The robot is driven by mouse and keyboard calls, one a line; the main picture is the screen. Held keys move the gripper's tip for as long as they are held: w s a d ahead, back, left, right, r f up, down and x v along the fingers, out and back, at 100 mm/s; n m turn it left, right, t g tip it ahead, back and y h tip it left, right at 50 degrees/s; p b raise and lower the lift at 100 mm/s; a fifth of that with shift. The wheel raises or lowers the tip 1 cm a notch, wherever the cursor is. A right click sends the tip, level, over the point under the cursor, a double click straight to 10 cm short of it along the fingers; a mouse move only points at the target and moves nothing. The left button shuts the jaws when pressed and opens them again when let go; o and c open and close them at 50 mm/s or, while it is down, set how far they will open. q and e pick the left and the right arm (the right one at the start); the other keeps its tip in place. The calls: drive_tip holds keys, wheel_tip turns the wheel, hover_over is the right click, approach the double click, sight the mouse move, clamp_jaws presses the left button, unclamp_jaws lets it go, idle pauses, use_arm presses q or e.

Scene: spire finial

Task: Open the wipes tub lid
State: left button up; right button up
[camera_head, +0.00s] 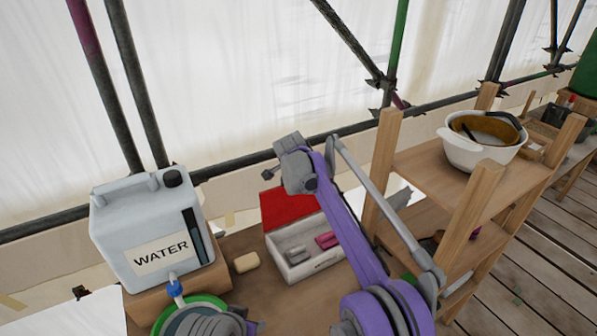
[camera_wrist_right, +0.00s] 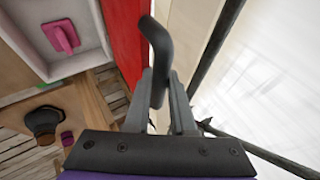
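A white box (camera_head: 304,262) stands on the wooden bench with its red lid (camera_head: 285,207) raised at the back. A grey block (camera_head: 294,256) and a pink piece (camera_head: 327,240) lie inside; the pink piece also shows in the right wrist view (camera_wrist_right: 61,37). I cannot tell whether this is the wipes tub; no other clear one shows. My right gripper (camera_wrist_right: 166,98) is shut on a dark hooked piece (camera_wrist_right: 157,42). In the head view my right gripper (camera_head: 276,174) is above and behind the box, by the red lid.
A water container (camera_head: 148,228) stands on a wooden block at the left, above a green-rimmed bowl (camera_head: 190,308). A yellowish bar (camera_head: 246,262) lies beside it. A wooden shelf (camera_head: 440,178) with a white bowl (camera_head: 470,153) stands right. Scaffold poles run behind.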

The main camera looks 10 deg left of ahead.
drive_tip(key=shift+o, duration=0.7)
drive_tip(key=shift+s+f, duration=0.15)
drive_tip(key=shift+f, duration=0.1)
drive_tip(key=v, duration=1.1)
drive_tip(key=shift+r, duration=0.25)
